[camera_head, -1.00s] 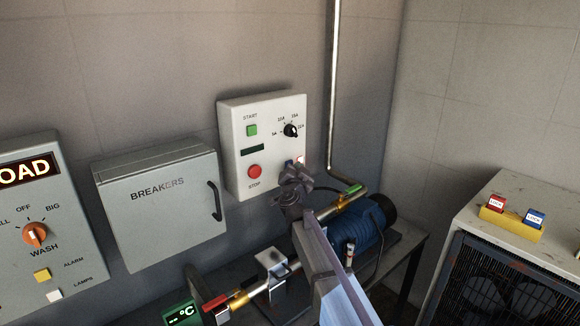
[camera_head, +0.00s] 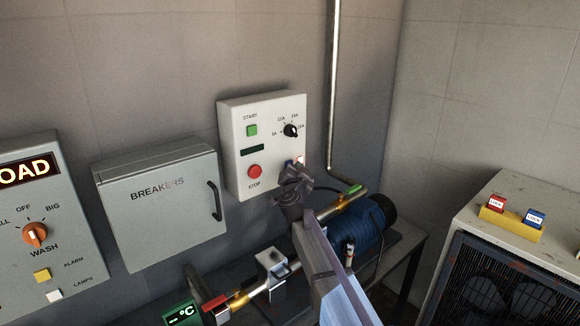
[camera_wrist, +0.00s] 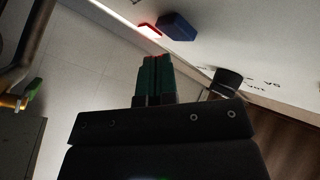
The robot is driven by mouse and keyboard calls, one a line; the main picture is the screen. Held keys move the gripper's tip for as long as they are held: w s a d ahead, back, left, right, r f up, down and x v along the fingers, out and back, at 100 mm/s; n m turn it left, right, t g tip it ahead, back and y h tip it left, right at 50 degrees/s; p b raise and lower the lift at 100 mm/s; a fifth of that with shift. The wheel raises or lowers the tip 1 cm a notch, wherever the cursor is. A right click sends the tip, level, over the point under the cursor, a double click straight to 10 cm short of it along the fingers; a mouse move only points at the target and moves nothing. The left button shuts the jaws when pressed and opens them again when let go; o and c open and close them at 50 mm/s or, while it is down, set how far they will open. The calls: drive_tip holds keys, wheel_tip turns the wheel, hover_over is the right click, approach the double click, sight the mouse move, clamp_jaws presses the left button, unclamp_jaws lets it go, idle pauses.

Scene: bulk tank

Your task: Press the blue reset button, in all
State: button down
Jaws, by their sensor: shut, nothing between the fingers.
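The white START/STOP control box (camera_head: 262,106) hangs on the wall. The blue reset button (camera_head: 289,162) is at its lower right, mostly hidden behind my gripper (camera_head: 293,176) in the head view. In the wrist view the blue button (camera_wrist: 177,27) stands out from the white panel beyond my gripper (camera_wrist: 157,58) and slightly right of its tips. The green-tipped fingers are shut with nothing between them. A gap shows between the tips and the button in the wrist view.
A small red-lit lamp (camera_wrist: 149,31) is beside the blue button. The black dial (camera_head: 290,130), green START button (camera_head: 252,130) and red STOP button (camera_head: 255,171) share the box. The grey breaker box (camera_head: 160,208) is left; the blue motor (camera_head: 368,226) and pipes lie below.

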drive_tip(key=shift+w+a, duration=0.3)
drive_tip(key=shift+w+a, duration=0.3)
drive_tip(key=shift+w, duration=0.05)
idle(0.8)
drive_tip(key=shift+s, duration=0.1)
drive_tip(key=shift+s+d, duration=0.55)
drive_tip(key=shift+d, duration=0.05)
drive_tip(key=s+d, duration=0.1)
drive_tip(key=s, duration=0.1)
drive_tip(key=s+d, duration=0.1)
drive_tip(key=d, duration=0.1)
drive_tip(key=shift+s+d, duration=0.2)
drive_tip(key=shift+s, duration=0.15)
idle(0.6)
